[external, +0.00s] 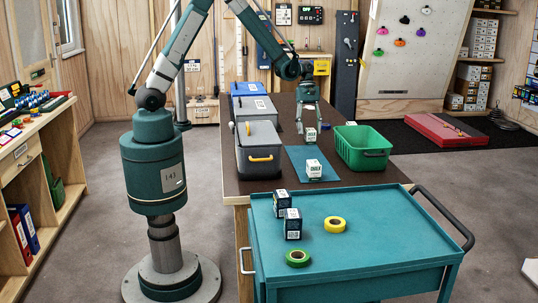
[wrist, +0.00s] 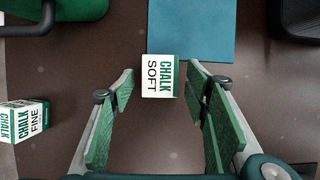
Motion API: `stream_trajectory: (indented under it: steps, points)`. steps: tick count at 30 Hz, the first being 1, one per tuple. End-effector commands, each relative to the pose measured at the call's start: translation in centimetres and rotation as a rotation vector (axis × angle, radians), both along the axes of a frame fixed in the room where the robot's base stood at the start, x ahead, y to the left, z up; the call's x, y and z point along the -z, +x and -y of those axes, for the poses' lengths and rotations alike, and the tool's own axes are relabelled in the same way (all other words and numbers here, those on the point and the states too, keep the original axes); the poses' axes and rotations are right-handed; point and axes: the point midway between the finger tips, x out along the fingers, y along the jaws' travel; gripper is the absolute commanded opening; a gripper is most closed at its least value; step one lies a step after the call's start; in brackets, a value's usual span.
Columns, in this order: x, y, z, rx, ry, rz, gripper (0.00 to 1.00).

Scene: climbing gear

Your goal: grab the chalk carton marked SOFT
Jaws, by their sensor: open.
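The chalk carton marked SOFT (wrist: 158,77) is a small white box with a green side, standing on the dark brown table. In the wrist view its top lies between the two fingertips of my gripper (wrist: 160,73), with a gap on each side. In the external view my gripper (external: 308,121) points down, open and empty, over a carton (external: 310,135) beyond the blue mat. Its label is too small to read there. A similar carton marked FINE (wrist: 30,119) stands at the left in the wrist view.
A blue mat (external: 293,159) lies nearby, with another chalk carton (external: 314,168) on it. A green crate (external: 362,157) stands to the right and a grey bin (external: 259,160) to the left. A teal cart (external: 365,225) in front holds two dark boxes and two tape rolls.

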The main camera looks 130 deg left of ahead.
Motion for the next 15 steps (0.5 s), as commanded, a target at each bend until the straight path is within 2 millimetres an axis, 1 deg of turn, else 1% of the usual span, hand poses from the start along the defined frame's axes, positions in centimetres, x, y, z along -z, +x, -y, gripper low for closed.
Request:
stream_trajectory:
  steps: [1, 6, 10, 15]
  points:
    - [0.8, 0.2, 0.2, 0.001, 0.000, 0.000, 0.46]
    - [2.3, 0.7, 0.7, 0.001, 0.000, 0.000, 0.46]
    - [2.9, 0.9, 0.9, 0.000, 0.000, 0.000, 0.46]
    - [2.9, 0.9, 0.9, 0.000, 0.000, 0.000, 0.46]
